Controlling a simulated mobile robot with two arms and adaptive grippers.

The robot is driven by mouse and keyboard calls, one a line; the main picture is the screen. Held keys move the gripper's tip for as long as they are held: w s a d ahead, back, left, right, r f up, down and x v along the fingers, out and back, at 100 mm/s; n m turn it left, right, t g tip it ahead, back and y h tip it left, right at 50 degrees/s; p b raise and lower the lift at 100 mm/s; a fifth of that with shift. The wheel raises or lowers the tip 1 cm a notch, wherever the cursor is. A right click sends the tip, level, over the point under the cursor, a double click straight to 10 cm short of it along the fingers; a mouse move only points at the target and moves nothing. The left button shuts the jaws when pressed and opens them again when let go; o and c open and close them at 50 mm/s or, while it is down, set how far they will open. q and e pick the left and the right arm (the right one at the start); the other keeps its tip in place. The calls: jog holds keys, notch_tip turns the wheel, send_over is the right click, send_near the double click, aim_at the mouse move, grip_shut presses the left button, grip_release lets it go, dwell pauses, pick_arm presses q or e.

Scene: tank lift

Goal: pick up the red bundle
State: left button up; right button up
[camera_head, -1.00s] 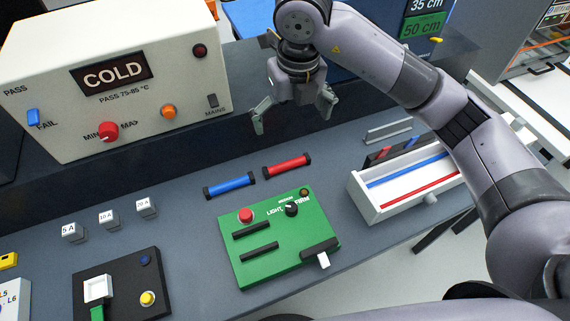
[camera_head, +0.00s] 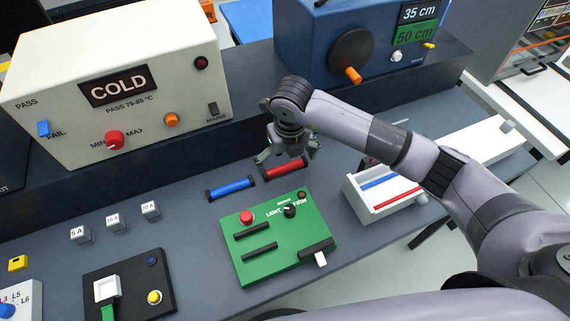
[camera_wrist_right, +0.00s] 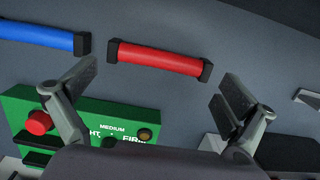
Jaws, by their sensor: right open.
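The red bundle (camera_head: 285,168) is a short red cylinder with black end caps, lying on the grey bench. It also shows whole in the right wrist view (camera_wrist_right: 160,60). My right gripper (camera_head: 287,160) is over it in the head view, with its fingers spread. In the right wrist view the two open fingers (camera_wrist_right: 158,92) stand apart, one toward each end of the red bundle, with nothing between them. I cannot tell the exact height above the bench. My left gripper does not show.
A blue bundle (camera_head: 230,188) lies just left of the red one. A green panel (camera_head: 284,243) with knobs is in front. A white tray (camera_head: 365,211) with blue and red strips is at the right. A COLD box (camera_head: 120,85) and a blue machine (camera_head: 320,60) stand behind.

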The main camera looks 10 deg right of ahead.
aim_at(285, 168)
jog(key=shift+w+f, duration=0.15)
jog(key=shift+f, duration=0.6)
jog(key=shift+w+f, duration=0.1)
jog(key=shift+f, duration=0.6)
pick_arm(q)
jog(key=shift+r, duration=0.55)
pick_arm(e)
jog(key=shift+c, duration=0.2)
jog(key=c, duration=1)
jog(key=shift+r, duration=0.1)
jog(key=shift+c, duration=0.2)
